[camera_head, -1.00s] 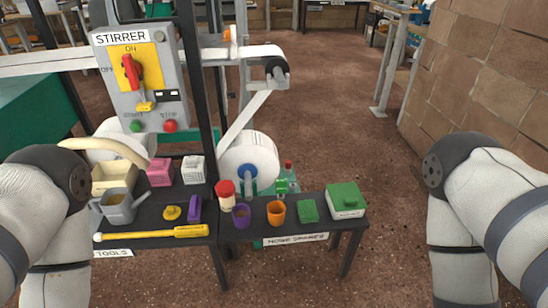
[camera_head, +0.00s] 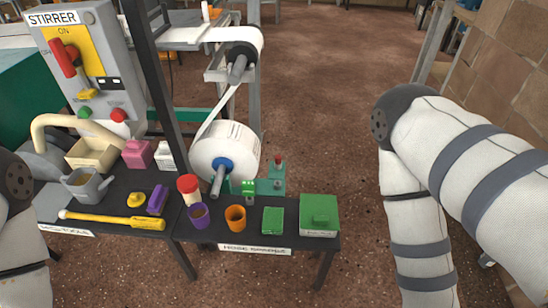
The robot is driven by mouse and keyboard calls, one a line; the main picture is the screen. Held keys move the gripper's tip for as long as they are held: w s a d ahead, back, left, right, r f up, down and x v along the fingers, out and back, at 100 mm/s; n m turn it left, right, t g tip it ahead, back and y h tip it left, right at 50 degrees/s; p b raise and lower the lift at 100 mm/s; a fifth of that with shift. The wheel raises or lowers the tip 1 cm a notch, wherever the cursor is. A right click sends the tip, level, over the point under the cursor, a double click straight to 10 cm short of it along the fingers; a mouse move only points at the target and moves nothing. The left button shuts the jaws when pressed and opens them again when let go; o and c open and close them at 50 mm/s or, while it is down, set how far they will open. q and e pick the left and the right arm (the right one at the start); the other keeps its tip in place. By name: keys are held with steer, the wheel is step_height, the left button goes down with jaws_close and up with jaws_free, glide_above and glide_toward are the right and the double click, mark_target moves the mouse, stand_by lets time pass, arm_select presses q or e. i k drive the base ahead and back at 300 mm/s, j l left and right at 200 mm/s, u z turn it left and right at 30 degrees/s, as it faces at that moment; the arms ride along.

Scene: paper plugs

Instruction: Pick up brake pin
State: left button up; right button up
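I cannot tell for sure which thing is the brake pin. A small red-topped upright piece (camera_head: 278,163) stands on a green bracket (camera_head: 272,187) behind the dark table, right of the white paper roll (camera_head: 226,152). A small green block (camera_head: 248,188) sits at the bracket's front left. The roll has a blue hub (camera_head: 223,165) on a grey shaft. Parts of both my arms show at the left and right edges. Neither gripper is in view.
The dark table (camera_head: 190,232) holds a red-lidded jar (camera_head: 188,188), purple cup (camera_head: 199,215), orange cup (camera_head: 235,218), green box (camera_head: 273,221), larger green box (camera_head: 319,215) and yellow tool (camera_head: 110,220). A stirrer panel (camera_head: 85,60) stands at left.

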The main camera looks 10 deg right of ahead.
mark_target(277, 158)
steer(key=l+u, duration=0.3)
steer(key=l, duration=0.4)
steer(key=k+l+u, duration=0.15)
steer(key=l+u, duration=0.2)
steer(key=l, duration=0.3)
steer(key=i+l+u, duration=0.1)
steer(key=l+u, duration=0.25)
steer(key=l, duration=0.35)
steer(key=l+u, duration=0.35)
steer(key=l, duration=0.35)
steer(key=i+l+u, duration=0.2)
steer(key=l, duration=0.25)
steer(key=l+u, duration=0.25)
steer(key=l, duration=0.15)
steer(key=i, duration=0.05)
